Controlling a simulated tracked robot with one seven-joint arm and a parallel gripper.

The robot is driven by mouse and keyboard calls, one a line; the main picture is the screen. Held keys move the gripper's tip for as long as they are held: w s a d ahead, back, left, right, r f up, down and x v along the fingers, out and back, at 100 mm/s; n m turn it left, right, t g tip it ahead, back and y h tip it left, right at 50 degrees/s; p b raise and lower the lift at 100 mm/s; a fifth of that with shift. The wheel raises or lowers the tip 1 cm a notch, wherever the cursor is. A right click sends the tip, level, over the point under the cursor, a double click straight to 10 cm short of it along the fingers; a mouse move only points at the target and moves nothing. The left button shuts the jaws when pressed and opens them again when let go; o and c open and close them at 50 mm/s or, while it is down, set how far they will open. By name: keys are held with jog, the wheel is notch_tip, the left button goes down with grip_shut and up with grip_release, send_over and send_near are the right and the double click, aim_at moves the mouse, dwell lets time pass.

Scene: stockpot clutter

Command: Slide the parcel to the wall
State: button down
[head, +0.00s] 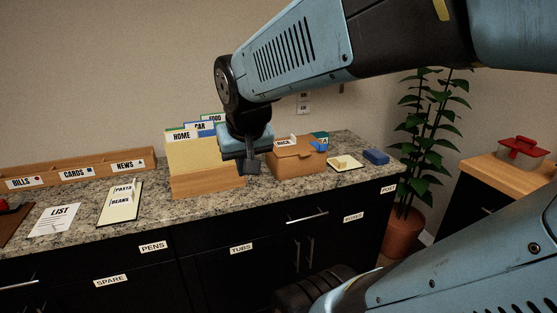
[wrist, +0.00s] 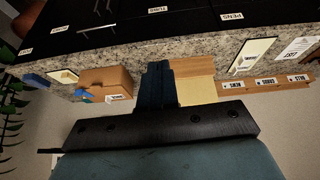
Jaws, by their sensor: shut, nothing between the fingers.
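The parcel, a brown cardboard box (head: 297,160), stands on the granite counter with a white label and blue and teal items at its top. It also shows in the wrist view (wrist: 106,82), left of the fingers. The beige wall (head: 90,80) rises behind the counter. My gripper (head: 251,167) is shut and empty, pointing down just left of the parcel in the head view and overlapping the file box. In the wrist view its fingers (wrist: 157,68) look close together. I cannot tell whether they touch the parcel. The gap between parcel and wall is hidden.
A wooden file box (head: 205,180) with HOME and CAR folders stands left of my gripper. Right of the parcel lie a pale notepad (head: 345,162) and a blue block (head: 376,157). A wooden letter tray (head: 80,174) runs along the wall at left.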

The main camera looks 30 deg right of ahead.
jog(key=w+d+f+m+g+h, duration=0.1)
jog(key=w+d+f+m, duration=0.3)
jog(key=w+d+f, duration=0.3)
jog(key=m+t+h, duration=0.1)
jog(key=m+t, duration=1.3)
jog(key=m, duration=1.8)
send_near(306, 159)
jog(key=w, duration=0.3)
jog(key=w+d, duration=0.1)
jog(key=w, duration=0.2)
jog(key=shift+w+d+r, duration=0.2)
jog(key=shift+w+r, duration=0.05)
jog(key=shift+w, duration=0.05)
